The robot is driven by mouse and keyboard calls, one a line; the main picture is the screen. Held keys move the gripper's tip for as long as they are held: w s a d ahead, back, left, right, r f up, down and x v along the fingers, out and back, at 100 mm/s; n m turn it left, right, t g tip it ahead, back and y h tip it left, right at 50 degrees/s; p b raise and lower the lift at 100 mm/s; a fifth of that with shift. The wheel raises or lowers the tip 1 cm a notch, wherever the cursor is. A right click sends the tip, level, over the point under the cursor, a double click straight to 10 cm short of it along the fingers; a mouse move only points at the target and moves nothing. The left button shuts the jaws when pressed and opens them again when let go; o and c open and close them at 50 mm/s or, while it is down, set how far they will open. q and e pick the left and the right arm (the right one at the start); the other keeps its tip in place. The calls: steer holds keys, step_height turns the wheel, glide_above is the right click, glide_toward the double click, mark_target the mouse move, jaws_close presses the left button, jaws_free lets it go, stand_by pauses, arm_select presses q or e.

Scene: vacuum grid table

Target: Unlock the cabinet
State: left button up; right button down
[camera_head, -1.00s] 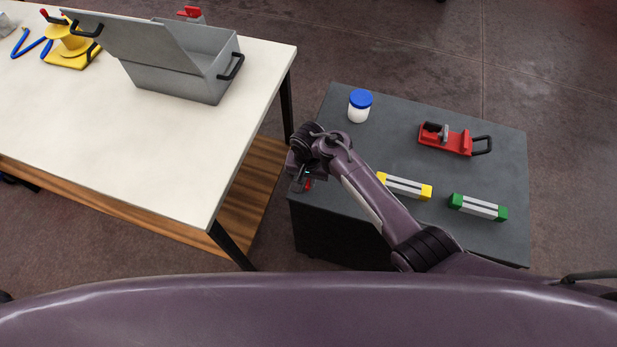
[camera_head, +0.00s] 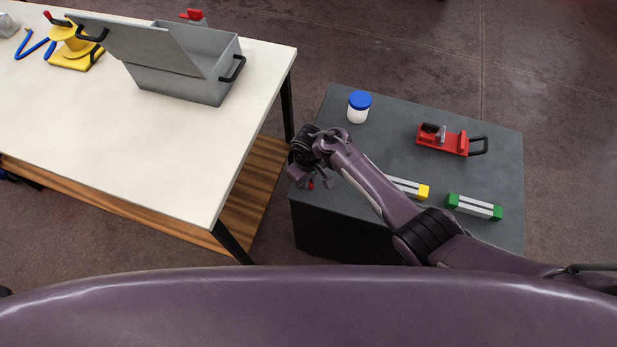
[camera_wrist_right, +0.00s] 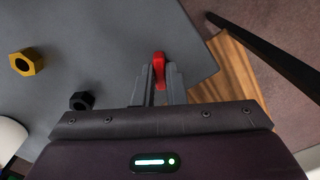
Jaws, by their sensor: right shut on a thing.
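The dark grey cabinet (camera_head: 475,178) stands to the right of the white table; its top shows and its front is mostly hidden. My right gripper (camera_head: 311,184) is at the cabinet's left edge. In the right wrist view its fingers (camera_wrist_right: 158,85) are shut on a small red piece (camera_wrist_right: 159,62), which looks like a key or lock handle. The red piece also shows as a small spot in the head view (camera_head: 311,187). How it sits in the cabinet is hidden. My left gripper is not in view.
On the cabinet are a blue-lidded jar (camera_head: 358,107), a red tool (camera_head: 443,140), a yellow-ended block (camera_head: 410,187) and a green-ended block (camera_head: 474,207). The wrist view shows a yellow nut (camera_wrist_right: 27,61) and a black nut (camera_wrist_right: 82,100). The white table (camera_head: 150,150) holds an open grey box (camera_head: 185,80).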

steer(key=n, duration=0.6)
steer(key=shift+s+f, duration=0.1)
steer(key=shift+n, duration=0.4)
steer(key=c, duration=1.5)
jaws_free()
step_height(320, 180, up, 8)
steer(key=shift+f+p, duration=0.1)
steer(key=shift+p, duration=0.6)
